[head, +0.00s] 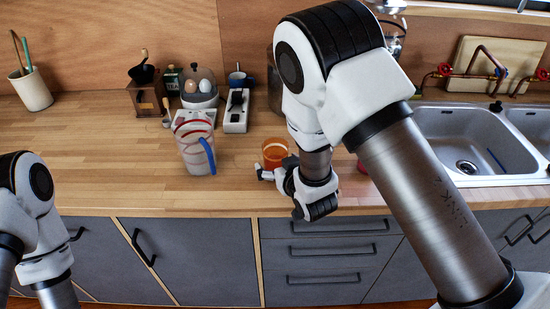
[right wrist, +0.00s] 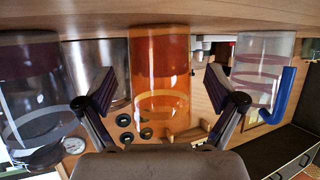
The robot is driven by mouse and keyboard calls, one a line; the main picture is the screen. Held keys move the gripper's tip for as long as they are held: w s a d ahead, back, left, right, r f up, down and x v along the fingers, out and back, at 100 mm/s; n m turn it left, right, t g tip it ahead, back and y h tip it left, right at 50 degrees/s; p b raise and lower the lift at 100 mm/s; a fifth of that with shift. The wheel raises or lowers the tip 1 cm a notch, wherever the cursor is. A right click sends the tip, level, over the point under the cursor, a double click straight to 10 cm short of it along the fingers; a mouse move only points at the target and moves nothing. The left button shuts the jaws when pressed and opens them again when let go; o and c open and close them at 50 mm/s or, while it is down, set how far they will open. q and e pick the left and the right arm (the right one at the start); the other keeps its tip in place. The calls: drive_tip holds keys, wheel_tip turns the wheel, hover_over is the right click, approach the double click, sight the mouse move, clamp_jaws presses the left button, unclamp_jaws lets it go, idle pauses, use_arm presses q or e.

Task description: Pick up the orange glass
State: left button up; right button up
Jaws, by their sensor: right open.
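The orange glass (head: 275,151) stands upright on the wooden counter, left of my right forearm in the head view. Its lower front is partly covered by my right gripper (head: 268,173). In the right wrist view the orange glass (right wrist: 160,65) fills the middle of the picture, between the two spread fingers of my right gripper (right wrist: 158,88). A gap shows between each finger and the glass. The gripper is open and holds nothing. How deep the glass sits between the fingers is hard to tell. Of my left arm only upper links show; its gripper is out of the picture.
A clear pitcher with a blue handle (head: 195,150) stands left of the glass. A dark transparent vessel (right wrist: 35,85) shows on the other side in the right wrist view. An egg cooker (head: 199,88) is behind, and a sink (head: 470,140) lies right. The counter's front left is clear.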

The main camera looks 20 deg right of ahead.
drive_tip(key=shift+w+f, duration=0.2)
drive_tip(key=shift+w, duration=0.15)
drive_tip(key=shift+s+r, duration=0.15)
drive_tip(key=shift+s, duration=0.05)
drive_tip(key=shift+c, duration=0.3)
drive_tip(key=c, duration=1.4)
drive_tip(key=shift+r, duration=0.1)
